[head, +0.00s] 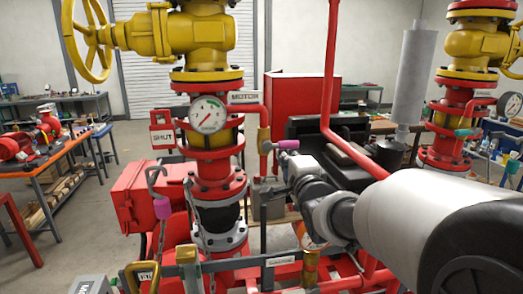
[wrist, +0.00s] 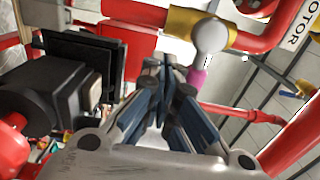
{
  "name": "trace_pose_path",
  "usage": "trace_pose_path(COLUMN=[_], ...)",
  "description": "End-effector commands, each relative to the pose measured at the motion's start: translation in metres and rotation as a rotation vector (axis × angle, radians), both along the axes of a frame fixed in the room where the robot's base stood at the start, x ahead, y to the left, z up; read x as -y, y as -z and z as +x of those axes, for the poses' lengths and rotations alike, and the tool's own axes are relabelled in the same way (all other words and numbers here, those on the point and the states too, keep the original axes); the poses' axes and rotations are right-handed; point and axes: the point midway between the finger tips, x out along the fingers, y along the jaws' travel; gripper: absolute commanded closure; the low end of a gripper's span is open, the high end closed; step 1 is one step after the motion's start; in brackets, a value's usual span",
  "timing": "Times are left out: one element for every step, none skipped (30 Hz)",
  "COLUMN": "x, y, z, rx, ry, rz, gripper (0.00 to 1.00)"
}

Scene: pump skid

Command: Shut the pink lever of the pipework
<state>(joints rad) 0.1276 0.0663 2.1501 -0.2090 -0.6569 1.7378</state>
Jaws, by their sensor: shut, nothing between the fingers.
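The pink lever (head: 287,144) sticks out to the right from a small brass valve (head: 264,140) on a thin red pipe, roughly square to the upright pipe. In the wrist view the pink lever (wrist: 197,77) shows just beyond my fingertips, below the round grey hub of the brass valve (wrist: 183,22). My gripper (head: 284,162) is just below the lever in the head view. In the wrist view my gripper (wrist: 170,78) has its fingers together with nothing between them. Part of the lever is hidden behind the fingers; I cannot tell whether they touch it.
A pressure gauge (head: 208,114) and a red pipe marked MOTOR (head: 243,97) are left of the lever. An upright red pipe (head: 331,60) stands to its right. A dark box-shaped body (wrist: 60,85) is left of my fingers in the wrist view. A purple-pink piece (head: 162,207) hangs at lower left.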

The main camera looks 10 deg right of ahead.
Motion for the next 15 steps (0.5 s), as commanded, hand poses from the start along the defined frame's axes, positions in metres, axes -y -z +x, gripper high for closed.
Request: trace_pose_path(x=[0.0, 0.0, 0.0, 0.0, -0.001, -0.001, -0.001, -0.001, -0.001, -0.001, -0.001, -0.001, -0.001, -0.001, 0.0], y=[0.003, 0.005, 0.006, 0.008, 0.009, 0.01, 0.011, 0.012, 0.012, 0.012, 0.011, 0.011, 0.011, 0.01, 0.01], z=[0.0, 0.0, 0.0, 0.0, 0.0, 0.0, 0.0, 0.0, 0.0, -0.001, -0.002, -0.004, -0.006, -0.009, -0.013], rx=[0.0, 0.0, 0.0, 0.0, 0.0, 0.0, 0.0, 0.0, 0.0, 0.0, 0.0, 0.0, 0.001, 0.001, 0.001], ry=[0.0, 0.0, 0.0, 0.0, 0.0, -0.001, -0.001, -0.001, -0.001, -0.001, -0.001, 0.0, 0.0, 0.0, 0.0], rz=[0.0, 0.0, 0.0, 0.0, 0.0, 0.0, 0.0, 0.0, 0.0, 0.0, -0.001, -0.001, -0.001, -0.001, -0.002], gripper=[1.0, 1.0, 1.0, 1.0, 1.0, 1.0, 1.0, 1.0, 1.0, 1.0, 1.0, 1.0, 1.0, 1.0, 1.0])
